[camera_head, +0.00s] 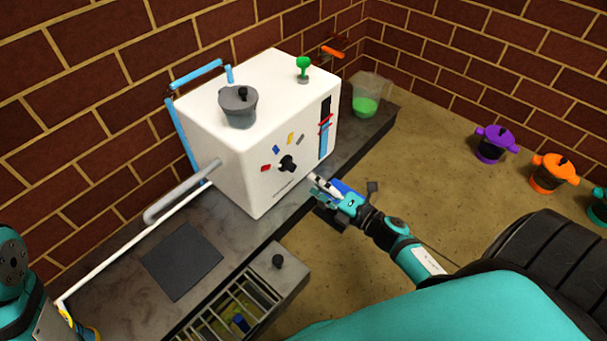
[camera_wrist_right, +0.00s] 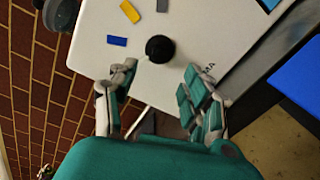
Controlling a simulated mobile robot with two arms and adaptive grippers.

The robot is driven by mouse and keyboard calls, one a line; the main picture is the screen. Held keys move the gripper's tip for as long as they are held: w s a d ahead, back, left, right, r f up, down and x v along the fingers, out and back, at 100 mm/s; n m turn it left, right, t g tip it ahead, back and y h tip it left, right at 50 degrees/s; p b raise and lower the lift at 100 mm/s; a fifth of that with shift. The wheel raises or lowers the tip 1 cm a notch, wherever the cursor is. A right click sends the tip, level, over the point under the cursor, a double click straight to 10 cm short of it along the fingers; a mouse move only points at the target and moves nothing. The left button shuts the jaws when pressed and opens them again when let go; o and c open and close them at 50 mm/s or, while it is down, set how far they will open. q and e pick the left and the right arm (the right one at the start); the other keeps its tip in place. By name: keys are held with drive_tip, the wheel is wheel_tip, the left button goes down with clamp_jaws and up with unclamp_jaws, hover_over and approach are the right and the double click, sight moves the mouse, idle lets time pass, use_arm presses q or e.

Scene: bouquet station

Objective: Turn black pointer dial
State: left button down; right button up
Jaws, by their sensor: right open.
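The black pointer dial (camera_head: 288,163) is on the front face of the white machine (camera_head: 240,165), with small red, blue, yellow and grey marks around it. In the right wrist view the dial (camera_wrist_right: 160,49) shows as a round black knob just beyond the fingertips. My right gripper (camera_head: 322,188) is in front of the machine, to the right of and below the dial in the head view. In the wrist view my right gripper (camera_wrist_right: 156,82) is open, its fingers apart with nothing between them. Part of my left arm shows at the lower left; its gripper is not visible.
A grey pot (camera_head: 239,108) and a green knob (camera_head: 303,66) are on top of the machine. A blue slider (camera_head: 324,139) is right of the dial. A beaker of green liquid (camera_head: 367,98) stands behind right. An open drawer (camera_head: 238,305) juts out at the front.

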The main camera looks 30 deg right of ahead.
drive_tip(key=shift+v, duration=1.65)
